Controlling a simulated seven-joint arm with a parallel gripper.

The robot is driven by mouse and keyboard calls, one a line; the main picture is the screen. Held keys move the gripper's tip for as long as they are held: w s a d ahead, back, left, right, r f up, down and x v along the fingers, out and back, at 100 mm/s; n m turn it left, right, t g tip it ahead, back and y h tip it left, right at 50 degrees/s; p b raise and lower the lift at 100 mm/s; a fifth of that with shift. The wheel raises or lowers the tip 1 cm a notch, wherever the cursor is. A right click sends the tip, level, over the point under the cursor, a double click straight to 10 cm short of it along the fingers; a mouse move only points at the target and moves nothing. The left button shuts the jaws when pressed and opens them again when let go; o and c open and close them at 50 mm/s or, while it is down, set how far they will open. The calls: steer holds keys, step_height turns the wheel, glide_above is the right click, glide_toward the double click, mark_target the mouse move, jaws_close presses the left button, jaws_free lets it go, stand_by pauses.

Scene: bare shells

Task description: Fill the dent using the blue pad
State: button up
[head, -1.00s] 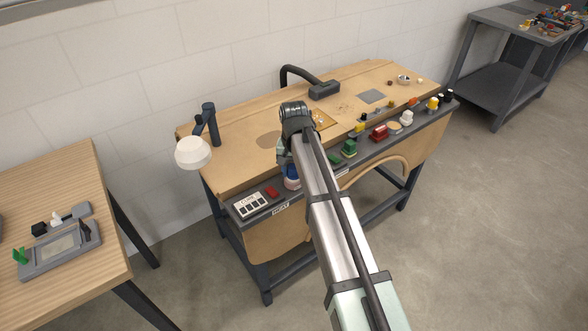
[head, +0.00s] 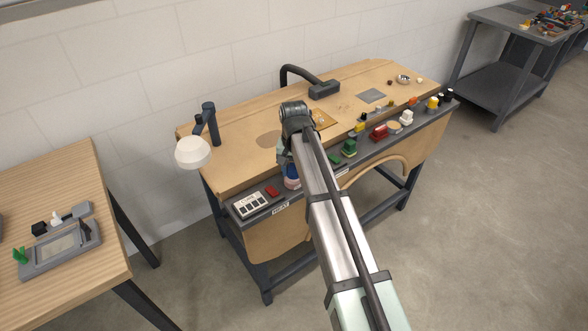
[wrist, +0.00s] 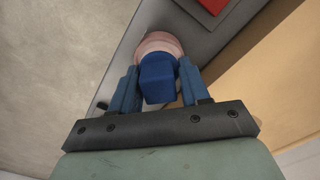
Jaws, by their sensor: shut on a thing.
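The blue pad (wrist: 158,78) has a blue block-shaped grip and a round pinkish base (wrist: 160,43). My gripper (wrist: 157,72) is shut on its blue grip, one blue finger on each side. In the head view the pad (head: 292,172) shows partly behind my arm, at the front ledge of the workbench. I cannot tell whether its base touches the ledge. My gripper's fingers are hidden by the arm in the head view. No dent is clearly visible; a darker round patch (head: 268,139) lies on the bench top.
The grey ledge (head: 330,172) holds a white panel (head: 250,204), a red block (head: 272,192), a green stamp-like piece (head: 349,148) and a red one (head: 379,132). A dark arched arm (head: 323,89) stands behind. The bench's left top is clear.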

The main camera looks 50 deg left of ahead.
steer(key=shift+r, duration=3.45)
